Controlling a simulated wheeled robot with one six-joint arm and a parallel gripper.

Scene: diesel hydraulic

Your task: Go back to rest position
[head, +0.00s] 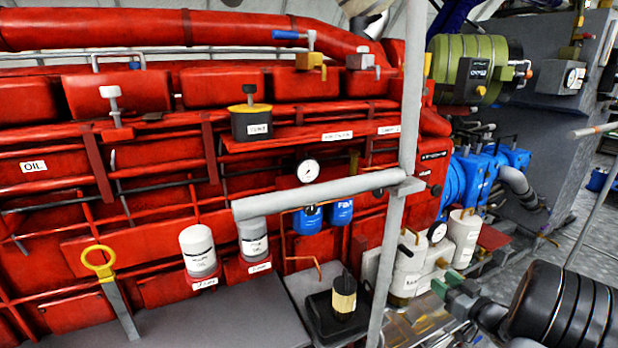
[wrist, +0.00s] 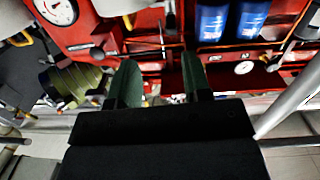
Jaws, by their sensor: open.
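My gripper (head: 453,285) shows at the lower right of the head view, with dark green fingers pointing left toward the white canisters (head: 405,275). My dark arm extends behind it to the right edge. In the wrist view my gripper (wrist: 160,82) has its two green fingers apart, with nothing held between them. Whether the fingers touch anything cannot be told.
A large red engine (head: 150,235) fills the left and middle. A grey vertical pipe (head: 392,250) stands left of my gripper. Blue filters (wrist: 213,22) and a gauge (wrist: 243,68) show in the wrist view. Grey floor (head: 590,240) lies at right, with a railing (head: 592,205).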

